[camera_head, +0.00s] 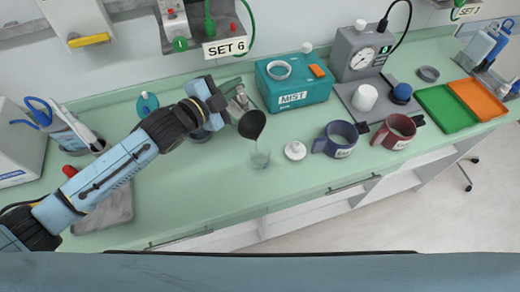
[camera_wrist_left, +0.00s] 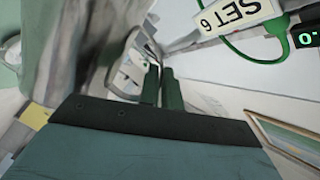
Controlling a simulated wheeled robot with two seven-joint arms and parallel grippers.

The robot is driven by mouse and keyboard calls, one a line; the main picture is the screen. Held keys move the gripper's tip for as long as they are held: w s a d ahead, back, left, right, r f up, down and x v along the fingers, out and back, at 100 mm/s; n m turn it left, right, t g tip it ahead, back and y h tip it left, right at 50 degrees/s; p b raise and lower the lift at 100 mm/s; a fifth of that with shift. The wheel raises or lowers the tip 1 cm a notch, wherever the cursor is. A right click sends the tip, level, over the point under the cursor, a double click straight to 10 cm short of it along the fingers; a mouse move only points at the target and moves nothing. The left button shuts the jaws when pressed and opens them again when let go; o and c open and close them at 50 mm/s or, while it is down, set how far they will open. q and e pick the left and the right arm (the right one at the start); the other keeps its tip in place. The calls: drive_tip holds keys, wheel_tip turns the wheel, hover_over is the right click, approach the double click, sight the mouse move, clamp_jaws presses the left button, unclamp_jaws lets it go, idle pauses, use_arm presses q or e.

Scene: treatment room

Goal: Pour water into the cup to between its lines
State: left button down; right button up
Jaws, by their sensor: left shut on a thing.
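A grey jug with a dark mouth (camera_head: 252,123) is tilted over the green counter, its mouth facing down and right. My left gripper (camera_head: 236,97) is shut on the jug's handle; its dark fingers (camera_wrist_left: 162,88) close on a grey handle in the left wrist view. A small clear cup (camera_head: 260,159) stands on the counter just below the jug's mouth. The cup's lines and water level are too small to make out, and I cannot tell clearly whether water is flowing. My right gripper is not in view.
A white round lid-like piece (camera_head: 295,150) lies right of the cup. A blue mug (camera_head: 336,139) and a red mug (camera_head: 394,132) stand farther right. Behind are a teal box (camera_head: 294,84) and a grey gauge device (camera_head: 360,55).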

use_arm(q)
drive_tip(key=shift+s+d+r+m, duration=0.55)
drive_tip(key=shift+s+r+m, duration=0.1)
drive_tip(key=shift+s+m, duration=0.2)
idle(2.7)
drive_tip(key=shift+w+a+f+n+b, duration=0.15)
drive_tip(key=shift+w+a+f+n, duration=0.15)
drive_tip(key=shift+w+a+n, duration=0.25)
drive_tip(key=shift+w+a+f+n+b, duration=0.15)
drive_tip(key=shift+w+a+f+n, duration=0.1)
drive_tip(key=shift+w+a, duration=0.35)
drive_tip(key=shift+w+a+f+n+g+y+p, duration=0.2)
drive_tip(key=shift+w+a+f+n+p, duration=0.1)
drive_tip(key=shift+w+n+p, duration=0.15)
drive_tip(key=shift+w+a+f+n+g+y+p, duration=0.1)
drive_tip(key=shift+w+a+f+n+g+p, duration=0.15)
drive_tip(key=shift+w+p, duration=0.2)
drive_tip(key=shift+w+a+n+p, duration=0.25)
drive_tip(key=shift+w+n+p, duration=0.05)
drive_tip(key=shift+w+n, duration=0.15)
drive_tip(key=shift+s+f, duration=0.1)
drive_tip(key=shift+f, duration=0.05)
drive_tip(key=shift+a+n+g, duration=0.1)
drive_tip(key=shift+n+g, duration=0.15)
drive_tip(key=shift+n, duration=0.05)
drive_tip(key=shift+w+a+f, duration=0.1)
drive_tip(key=shift+w+f, duration=0.1)
